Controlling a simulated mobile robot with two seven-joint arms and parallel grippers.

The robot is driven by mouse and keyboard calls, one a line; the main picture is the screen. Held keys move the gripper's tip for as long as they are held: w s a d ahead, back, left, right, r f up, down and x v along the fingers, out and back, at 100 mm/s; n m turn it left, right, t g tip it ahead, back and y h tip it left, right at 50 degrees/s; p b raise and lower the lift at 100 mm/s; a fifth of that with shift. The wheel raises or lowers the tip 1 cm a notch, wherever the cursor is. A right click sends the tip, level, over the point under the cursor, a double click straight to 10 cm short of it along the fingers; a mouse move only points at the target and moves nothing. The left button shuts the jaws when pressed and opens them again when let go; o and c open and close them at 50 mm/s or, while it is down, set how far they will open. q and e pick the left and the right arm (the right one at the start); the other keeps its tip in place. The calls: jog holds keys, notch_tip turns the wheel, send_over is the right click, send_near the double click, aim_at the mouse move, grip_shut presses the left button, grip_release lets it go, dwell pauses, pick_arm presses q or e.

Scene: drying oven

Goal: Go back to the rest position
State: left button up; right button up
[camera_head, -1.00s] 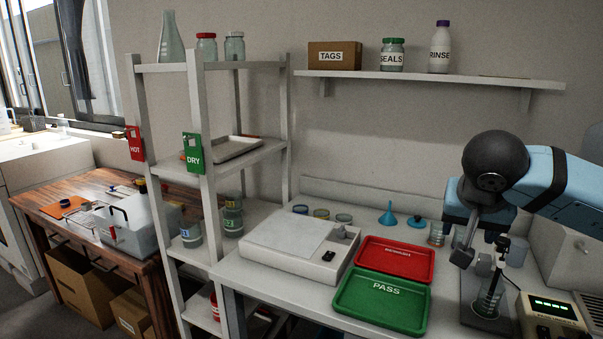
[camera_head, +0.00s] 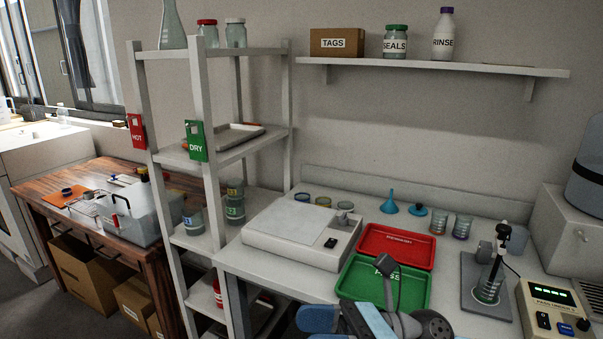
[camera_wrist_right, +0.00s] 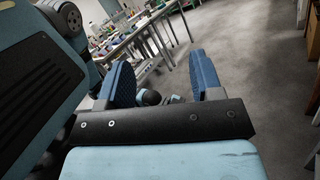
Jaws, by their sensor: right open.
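My right gripper (camera_wrist_right: 162,76) shows in the right wrist view, with its two blue-padded fingers spread apart and nothing between them. Behind the fingers are grey floor and a distant table. In the head view, part of my right arm shows at the bottom, in front of the green PASS tray (camera_head: 353,279) and hiding part of it. My left gripper is not in view.
A red tray (camera_head: 396,246) lies behind the green one. A shelf rack (camera_head: 214,110) rises at the left.

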jog(key=w+d+f+m+t+h, duration=0.2)
jog(key=d+f+m+t+h, duration=0.3)
jog(key=m+t, duration=0.85)
jog(key=w+d+f+m+t+h, duration=0.2)
jog(key=d+f+m+t+h, duration=0.35)
jog(key=m, duration=1.45)
jog(key=s+d+f+m+g+h, duration=0.3)
jog(key=s+f+m, duration=0.4)
jog(key=f, duration=0.4)
jog(key=s+d+f+m+g+h, duration=0.3)
jog(key=s+f+m, duration=0.4)
jog(key=f, duration=0.5)
pick_arm(q)
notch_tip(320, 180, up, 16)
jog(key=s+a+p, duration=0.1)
jog(key=p, duration=2.1)
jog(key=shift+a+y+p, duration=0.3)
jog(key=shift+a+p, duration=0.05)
jog(key=shift+p, duration=0.05)
pick_arm(e)
notch_tip(320, 180, up, 16)
jog(key=d+m, duration=0.1)
jog(key=shift+r+h, duration=0.25)
jog(key=shift+h, duration=0.1)
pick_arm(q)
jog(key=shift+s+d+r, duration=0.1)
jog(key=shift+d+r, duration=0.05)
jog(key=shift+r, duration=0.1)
pick_arm(e)
jog(key=shift+d, duration=0.1)
